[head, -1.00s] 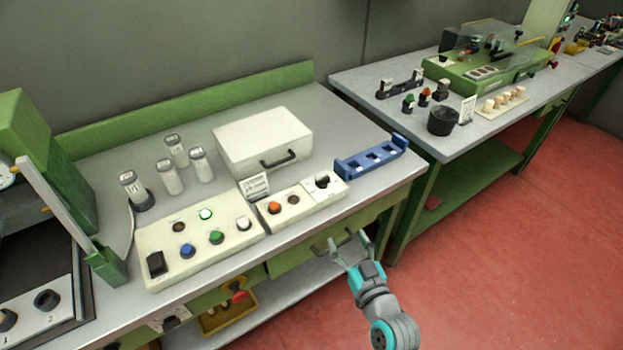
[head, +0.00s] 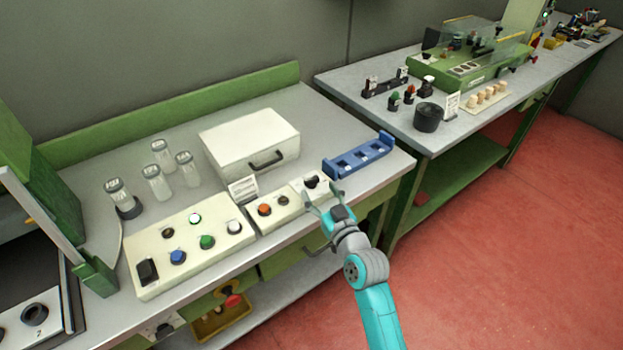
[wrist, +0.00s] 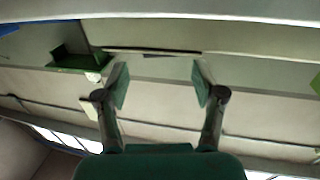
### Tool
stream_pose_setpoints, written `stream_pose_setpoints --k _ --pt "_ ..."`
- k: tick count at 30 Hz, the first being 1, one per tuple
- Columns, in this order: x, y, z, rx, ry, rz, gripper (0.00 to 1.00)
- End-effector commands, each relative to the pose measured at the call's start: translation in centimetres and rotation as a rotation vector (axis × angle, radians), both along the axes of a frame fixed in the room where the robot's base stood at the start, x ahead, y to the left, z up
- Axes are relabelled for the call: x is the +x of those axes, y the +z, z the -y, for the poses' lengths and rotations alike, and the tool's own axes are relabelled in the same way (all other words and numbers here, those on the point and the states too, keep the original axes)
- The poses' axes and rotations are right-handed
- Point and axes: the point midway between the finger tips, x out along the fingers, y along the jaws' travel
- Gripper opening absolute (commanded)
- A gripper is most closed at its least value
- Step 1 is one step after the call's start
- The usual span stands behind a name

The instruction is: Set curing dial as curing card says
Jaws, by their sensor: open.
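A black dial (head: 312,181) sits on the right part of the small cream panel in the head view, in front of the blue rack. A small white card (head: 243,189) stands behind this panel's left end; its print is too small to read. I cannot tell from its print whether it is the curing card. My gripper (head: 321,201) is at the panel's front right corner, just in front of the dial, with its fingers apart. In the wrist view my gripper (wrist: 160,85) is open and empty; the dial cannot be made out there.
A white box with a handle (head: 248,140) stands behind the panel, and a blue rack (head: 375,152) lies to its right. A wider button panel (head: 158,283) is to the left, with several glass jars (head: 156,182) behind it. A second bench (head: 398,128) stands at right.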

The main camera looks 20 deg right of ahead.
Motion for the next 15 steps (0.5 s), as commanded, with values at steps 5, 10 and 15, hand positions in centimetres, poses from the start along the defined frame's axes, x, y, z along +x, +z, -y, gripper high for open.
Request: stream_pose_setpoints --k 5,10,15 --pt "3.0 0.1 -0.3 0.000 0.001 0.001 0.69" --pt "4.8 0.0 -0.5 0.000 0.000 0.001 0.69" --pt "5.5 0.0 -0.6 0.001 0.000 0.000 0.69"
